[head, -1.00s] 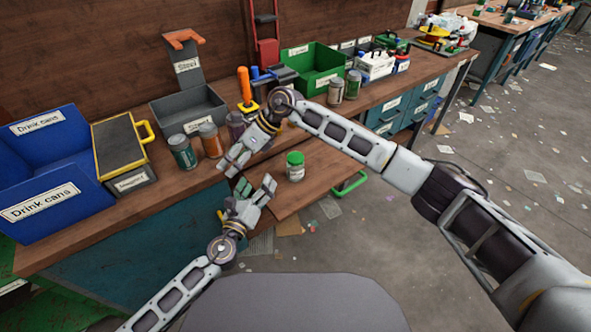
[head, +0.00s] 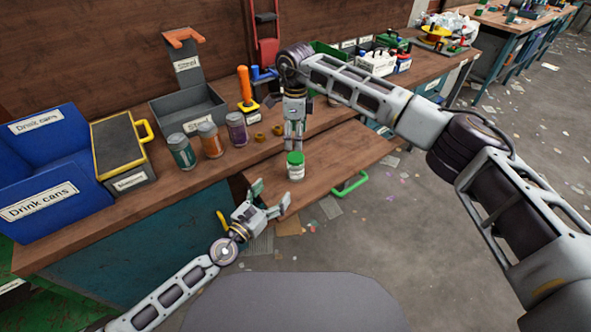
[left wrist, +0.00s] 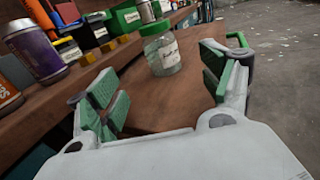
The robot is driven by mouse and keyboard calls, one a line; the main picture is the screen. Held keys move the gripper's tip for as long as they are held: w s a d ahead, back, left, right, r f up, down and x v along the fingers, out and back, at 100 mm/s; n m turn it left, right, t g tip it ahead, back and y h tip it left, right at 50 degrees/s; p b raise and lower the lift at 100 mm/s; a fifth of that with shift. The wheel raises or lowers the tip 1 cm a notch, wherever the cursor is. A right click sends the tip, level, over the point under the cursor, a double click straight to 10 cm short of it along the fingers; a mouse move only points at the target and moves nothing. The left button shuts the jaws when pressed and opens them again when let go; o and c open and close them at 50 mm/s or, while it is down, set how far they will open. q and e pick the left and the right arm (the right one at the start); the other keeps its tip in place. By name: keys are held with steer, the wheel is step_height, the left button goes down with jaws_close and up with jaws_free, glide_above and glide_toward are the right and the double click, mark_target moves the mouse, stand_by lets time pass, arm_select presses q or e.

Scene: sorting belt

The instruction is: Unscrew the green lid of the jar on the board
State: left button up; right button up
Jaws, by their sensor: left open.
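The jar (head: 295,171) is clear with a white label and a green lid (head: 295,158). It stands upright on the wooden board (head: 345,158). The left wrist view shows the jar (left wrist: 165,60) and its lid (left wrist: 155,28) ahead, between the spread fingers but beyond them. My left gripper (head: 270,194) is open and empty, just in front of the jar and to its left, not touching it. My right gripper (head: 294,145) points down just above or behind the lid. I cannot tell if it touches the lid or how its fingers stand.
A grey bin (head: 190,112) and a blue drink-cans bin (head: 50,170) stand further left. The board's right part is clear.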

mark_target(291, 172)
arm_select(q)
steer(key=shift+w, duration=0.15)
steer(key=shift+x, duration=6.8)
jaws_close()
arm_select(e)
steer(key=shift+m, duration=0.4)
